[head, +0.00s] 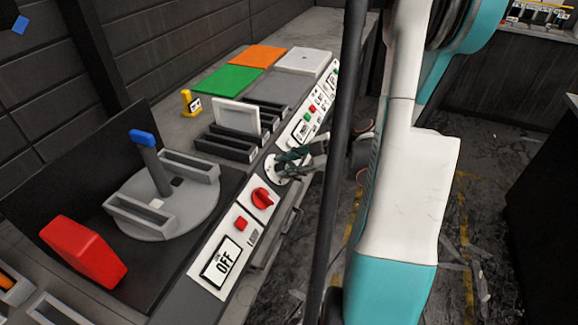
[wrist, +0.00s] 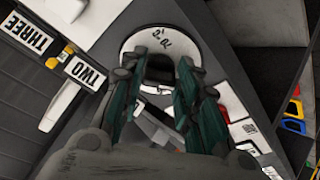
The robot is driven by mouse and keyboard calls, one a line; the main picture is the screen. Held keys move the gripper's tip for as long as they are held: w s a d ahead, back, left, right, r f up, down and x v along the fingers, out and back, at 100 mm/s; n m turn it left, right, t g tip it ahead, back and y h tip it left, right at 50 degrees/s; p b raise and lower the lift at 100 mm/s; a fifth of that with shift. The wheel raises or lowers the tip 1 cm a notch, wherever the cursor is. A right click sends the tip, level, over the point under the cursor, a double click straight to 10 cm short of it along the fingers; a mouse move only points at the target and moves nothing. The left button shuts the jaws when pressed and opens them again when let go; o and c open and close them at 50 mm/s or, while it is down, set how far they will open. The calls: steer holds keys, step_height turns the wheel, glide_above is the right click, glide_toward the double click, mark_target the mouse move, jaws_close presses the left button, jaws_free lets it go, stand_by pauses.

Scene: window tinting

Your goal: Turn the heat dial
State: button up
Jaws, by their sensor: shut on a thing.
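The heat dial shows as a round white plate in the wrist view (wrist: 160,36) with small dark markings and a dark knob (wrist: 159,64) in its middle. In the head view, the plate (head: 269,172) sits on the sloped panel, partly hidden by my gripper (head: 284,161). In the wrist view, my gripper (wrist: 158,76) has its two green-sided fingers on either side of the knob, shut on it. The knob's setting cannot be read.
A red rotary knob (head: 262,197), a red button (head: 241,224) and an OFF display (head: 221,263) lie nearer on the panel. Dark slotted holders (head: 225,147) stand behind the dial. A grey turntable (head: 190,215) with a blue-topped lever (head: 150,160) is at left.

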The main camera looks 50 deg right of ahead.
steer(key=shift+n, duration=0.9)
steer(key=o, duration=1.1)
steer(key=shift+c, duration=0.2)
steer(key=v, duration=1.2)
steer(key=shift+w+d+r, duration=0.2)
steer(key=shift+w, duration=0.05)
steer(key=shift+g, duration=0.3)
